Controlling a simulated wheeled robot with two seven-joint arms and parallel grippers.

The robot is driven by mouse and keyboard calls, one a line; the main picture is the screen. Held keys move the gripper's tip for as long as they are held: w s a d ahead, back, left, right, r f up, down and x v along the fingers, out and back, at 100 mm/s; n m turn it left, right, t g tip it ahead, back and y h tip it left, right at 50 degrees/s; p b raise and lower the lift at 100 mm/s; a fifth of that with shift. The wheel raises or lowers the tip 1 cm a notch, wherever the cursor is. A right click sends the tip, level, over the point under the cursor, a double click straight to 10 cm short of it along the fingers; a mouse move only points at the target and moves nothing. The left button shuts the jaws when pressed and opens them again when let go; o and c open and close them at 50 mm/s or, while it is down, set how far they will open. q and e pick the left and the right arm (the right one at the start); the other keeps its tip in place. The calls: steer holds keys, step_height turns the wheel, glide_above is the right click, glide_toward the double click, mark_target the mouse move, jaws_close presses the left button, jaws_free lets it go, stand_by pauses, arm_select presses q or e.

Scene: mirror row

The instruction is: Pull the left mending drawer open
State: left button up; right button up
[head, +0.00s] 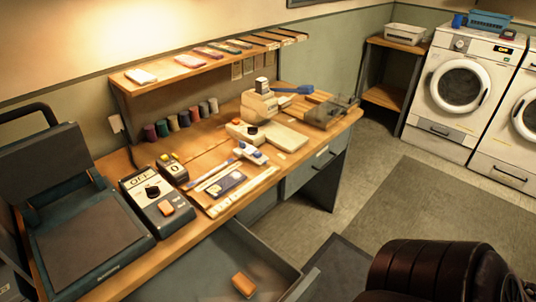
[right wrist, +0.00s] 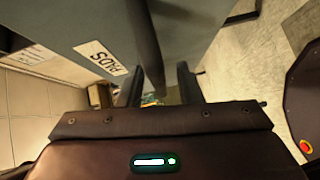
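Under the workbench (head: 215,215), a grey drawer (head: 285,262) at the bottom middle of the head view stands pulled out. An orange block (head: 243,284) lies inside it. A second drawer (head: 310,165), further right under the bench, looks shut and has a dark handle. In the right wrist view my right gripper (right wrist: 158,78) has its two fingers apart. A dark bar (right wrist: 148,40), perhaps a handle, runs between them along a grey face (right wrist: 205,30) with a label reading PADS (right wrist: 101,58). Contact is not clear. My left gripper is in neither view.
A press with a raised lid (head: 50,170) stands at left. Washers (head: 460,90) line the back. A dark brown rounded form (head: 435,272) fills the lower right.

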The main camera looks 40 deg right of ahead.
steer(key=shift+s+d, duration=0.1)
steer(key=v, duration=0.7)
steer(key=shift+s+d, duration=0.2)
steer(key=shift+d, duration=0.05)
steer(key=shift+r, duration=0.1)
